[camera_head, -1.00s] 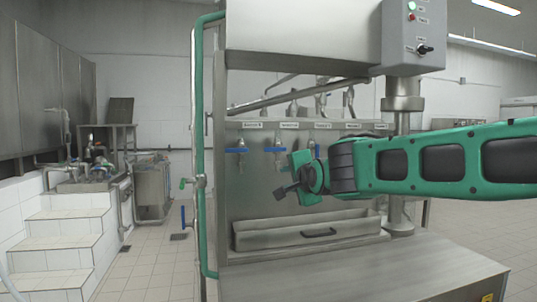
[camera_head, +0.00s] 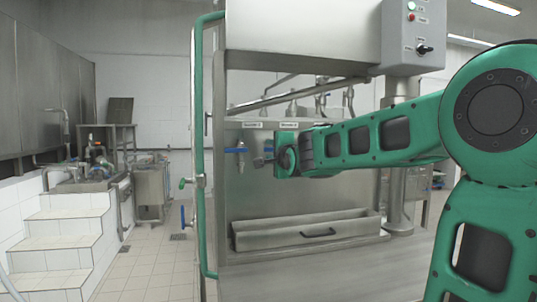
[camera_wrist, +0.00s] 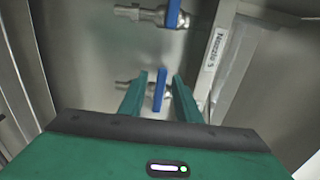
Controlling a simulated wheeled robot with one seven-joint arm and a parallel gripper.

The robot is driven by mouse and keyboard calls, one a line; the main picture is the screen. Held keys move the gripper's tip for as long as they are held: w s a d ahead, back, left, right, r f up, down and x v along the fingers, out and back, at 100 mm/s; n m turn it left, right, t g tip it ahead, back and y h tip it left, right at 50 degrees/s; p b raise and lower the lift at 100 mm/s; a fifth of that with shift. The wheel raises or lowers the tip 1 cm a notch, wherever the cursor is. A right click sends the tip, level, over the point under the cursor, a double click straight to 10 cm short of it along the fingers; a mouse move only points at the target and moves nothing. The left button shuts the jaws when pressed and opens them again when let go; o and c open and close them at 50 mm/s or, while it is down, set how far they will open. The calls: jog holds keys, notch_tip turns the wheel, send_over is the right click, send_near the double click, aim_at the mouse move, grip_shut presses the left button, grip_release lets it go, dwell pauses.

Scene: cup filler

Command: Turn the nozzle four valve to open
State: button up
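The metal filler panel carries blue-handled nozzle valves in a row. The leftmost blue handle (camera_head: 235,150) shows in the head view and lies level. My gripper (camera_head: 267,160) is at the second valve from the left and hides its handle there. In the wrist view, my gripper (camera_wrist: 158,90) is open, its two green fingers on either side of a blue handle (camera_wrist: 160,90). Gaps show between handle and fingers. Another blue handle (camera_wrist: 173,14) is at the top of the wrist view. One label (camera_wrist: 212,62) there seems to read Nozzle 5; the nozzle 4 label is not clearly legible.
A metal trough (camera_head: 300,234) sits below the nozzles. A green vertical pipe (camera_head: 198,120) runs along the panel's left edge. A control box (camera_head: 413,38) hangs at the upper right. White tiled steps (camera_head: 62,238) and open floor are at the left.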

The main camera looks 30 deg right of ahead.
jog(key=shift+x, duration=0.8)
grip_shut()
jog(key=shift+d, duration=0.15)
